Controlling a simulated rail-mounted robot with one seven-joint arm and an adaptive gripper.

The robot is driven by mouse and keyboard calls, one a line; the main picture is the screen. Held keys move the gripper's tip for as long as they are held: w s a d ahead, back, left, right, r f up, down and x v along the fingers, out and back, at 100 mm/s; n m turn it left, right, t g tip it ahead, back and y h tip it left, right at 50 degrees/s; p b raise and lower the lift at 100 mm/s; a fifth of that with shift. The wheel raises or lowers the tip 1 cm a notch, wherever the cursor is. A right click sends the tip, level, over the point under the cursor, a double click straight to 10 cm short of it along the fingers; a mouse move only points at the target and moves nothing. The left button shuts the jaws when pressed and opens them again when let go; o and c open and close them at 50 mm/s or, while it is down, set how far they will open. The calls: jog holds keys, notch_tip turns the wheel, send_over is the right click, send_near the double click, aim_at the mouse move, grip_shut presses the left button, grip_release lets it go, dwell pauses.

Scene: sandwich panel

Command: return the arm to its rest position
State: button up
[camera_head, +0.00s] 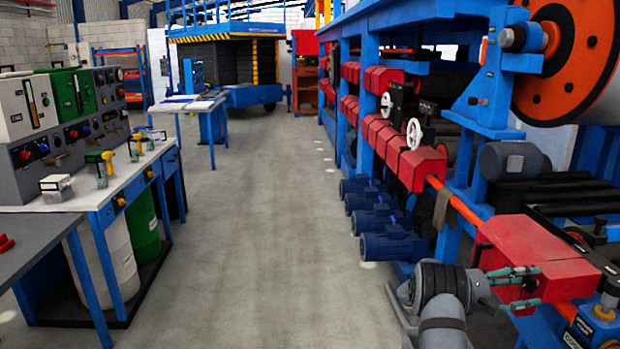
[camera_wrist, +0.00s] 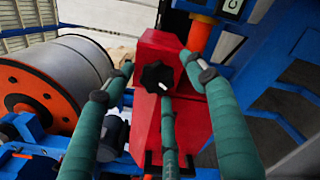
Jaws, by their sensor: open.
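My gripper (camera_head: 524,288) is at the lower right of the head view, extended toward the machine line on the right. Its green fingers are spread open. In the wrist view my gripper (camera_wrist: 160,78) shows several green fingers pointing at a red housing (camera_wrist: 150,52) with a black star-shaped knob (camera_wrist: 157,76). The knob appears between the fingertips, and nothing is visibly held. I cannot tell how far the fingers are from the knob or whether they touch it. The arm's lower links are cut off by the frame's bottom edge.
The machine's red box (camera_head: 535,250) and blue frame (camera_head: 455,180) stand close to my gripper. Blue motors (camera_head: 393,245) line the machine's foot. A workbench (camera_head: 80,200) with dispensers and control boxes stands left. The grey aisle floor (camera_head: 270,200) between is clear.

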jog(key=shift+f+m+b, duration=0.35)
jog(key=shift+m+b, duration=0.5)
jog(key=shift+m, duration=0.05)
jog(key=m+b, duration=0.2)
jog(key=m, duration=0.1)
jog(key=shift+w+a+r, duration=0.1)
jog(key=shift+r, duration=0.05)
jog(key=m+b, duration=0.2)
jog(key=m, duration=0.1)
jog(key=m+b, duration=0.1)
jog(key=m, duration=0.2)
jog(key=shift+r, duration=0.2)
jog(key=m, duration=0.2)
jog(key=m+b, duration=0.1)
jog(key=m, duration=0.3)
jog(key=shift+r+b, duration=0.3)
jog(key=m, duration=0.3)
jog(key=shift+r+m, duration=0.15)
jog(key=shift+m, duration=0.25)
jog(key=shift+m+p, duration=0.45)
jog(key=shift+m, duration=0.95)
